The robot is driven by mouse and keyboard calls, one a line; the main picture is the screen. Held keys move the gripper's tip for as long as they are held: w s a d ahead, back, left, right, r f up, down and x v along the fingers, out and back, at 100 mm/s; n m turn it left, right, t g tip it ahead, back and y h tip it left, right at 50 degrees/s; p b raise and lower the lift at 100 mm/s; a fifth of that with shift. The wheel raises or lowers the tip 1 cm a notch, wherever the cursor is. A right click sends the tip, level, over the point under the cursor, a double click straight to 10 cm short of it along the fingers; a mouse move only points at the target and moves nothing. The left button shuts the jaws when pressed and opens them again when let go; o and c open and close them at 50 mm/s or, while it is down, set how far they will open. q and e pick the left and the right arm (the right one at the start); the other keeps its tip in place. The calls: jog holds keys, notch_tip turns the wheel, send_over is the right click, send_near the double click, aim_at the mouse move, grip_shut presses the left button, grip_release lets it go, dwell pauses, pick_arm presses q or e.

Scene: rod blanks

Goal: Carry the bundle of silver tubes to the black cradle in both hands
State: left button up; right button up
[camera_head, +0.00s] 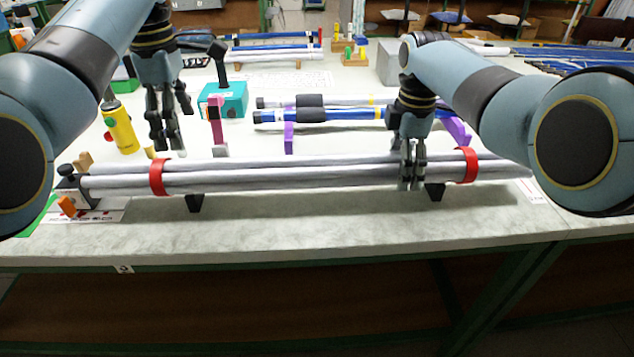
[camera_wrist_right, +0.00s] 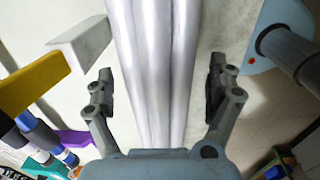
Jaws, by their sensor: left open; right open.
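The bundle of silver tubes (camera_head: 300,178) lies level along the table's front, with a red band (camera_head: 158,177) near its left end and another (camera_head: 467,165) toward its right. It rests over two black supports (camera_head: 195,203) (camera_head: 434,191), the only cradle-like black parts I can make out. My right gripper (camera_head: 412,178) is open over the bundle, just left of the right band. In the right wrist view the tubes (camera_wrist_right: 155,70) run between its open fingers (camera_wrist_right: 160,95), with gaps on both sides. My left gripper (camera_head: 167,138) is open and empty, above and behind the bundle's left part.
Behind the bundle, blue and silver tubes (camera_head: 345,115) lie on purple stands (camera_head: 289,138). A pink stand (camera_head: 217,125), a teal box with a black lever (camera_head: 225,100) and a yellow bottle (camera_head: 121,128) stand at left. The front table strip (camera_head: 310,222) is clear.

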notch_tip(320, 180, up, 12)
jog(key=shift+s+f, duration=0.1)
jog(key=shift+f, duration=0.15)
dwell(0.4)
